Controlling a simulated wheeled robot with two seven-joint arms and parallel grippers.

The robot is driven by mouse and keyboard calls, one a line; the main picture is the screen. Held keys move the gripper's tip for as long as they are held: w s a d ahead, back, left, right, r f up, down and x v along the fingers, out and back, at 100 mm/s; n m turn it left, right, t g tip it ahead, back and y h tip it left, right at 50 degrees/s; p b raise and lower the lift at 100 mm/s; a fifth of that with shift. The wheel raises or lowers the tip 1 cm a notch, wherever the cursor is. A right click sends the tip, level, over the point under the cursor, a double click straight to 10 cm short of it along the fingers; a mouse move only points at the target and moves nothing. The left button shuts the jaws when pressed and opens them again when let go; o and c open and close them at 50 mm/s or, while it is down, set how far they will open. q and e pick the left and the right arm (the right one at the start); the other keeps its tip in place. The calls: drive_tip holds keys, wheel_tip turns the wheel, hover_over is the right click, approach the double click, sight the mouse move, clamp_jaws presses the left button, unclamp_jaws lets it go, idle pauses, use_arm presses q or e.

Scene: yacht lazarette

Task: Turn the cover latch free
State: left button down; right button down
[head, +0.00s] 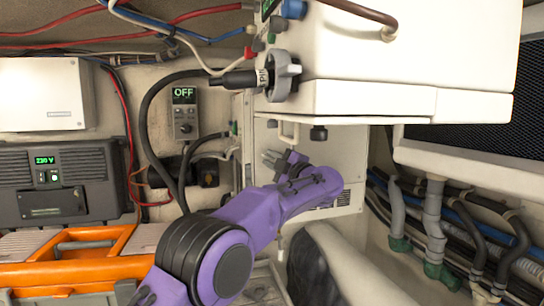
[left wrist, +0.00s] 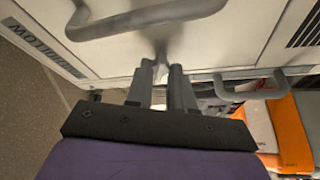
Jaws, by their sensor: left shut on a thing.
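My left gripper (head: 274,159) reaches up to the front of the white cabinet panel (head: 345,152) under the large white unit. In the left wrist view its two grey fingers (left wrist: 163,72) are close together against the white panel (left wrist: 120,55). They are shut on a small pale grey piece between their tips, which appears to be the cover latch (left wrist: 162,52). Most of the latch is hidden by the fingers, so its angle cannot be told. My right gripper is not in view.
Grey bar handles stick out beside the fingers in the left wrist view, one above (left wrist: 150,20) and one to the right (left wrist: 240,78). The white unit (head: 400,60) overhangs the gripper. An orange toolbox (head: 60,268) stands at left; pipes and hoses (head: 432,215) run at right.

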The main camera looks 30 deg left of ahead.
use_arm(q)
drive_tip(key=n, duration=0.1)
drive_tip(key=n+h+p, duration=0.1)
drive_tip(key=n, duration=0.1)
drive_tip(key=n+g, duration=0.1)
drive_tip(key=shift+r+n, duration=0.25)
drive_tip(key=shift+n, duration=0.15)
idle(0.4)
drive_tip(key=c, duration=1)
unclamp_jaws()
drive_tip(key=shift+w, duration=0.15)
drive_tip(key=shift+d+f, duration=0.1)
drive_tip(key=shift+d, duration=0.05)
drive_tip(key=b+v, duration=0.2)
drive_tip(key=v, duration=0.3)
drive_tip(key=b+v, duration=0.2)
drive_tip(key=v, duration=0.3)
drive_tip(key=shift+d+r, duration=0.15)
drive_tip(key=shift+r, duration=0.2)
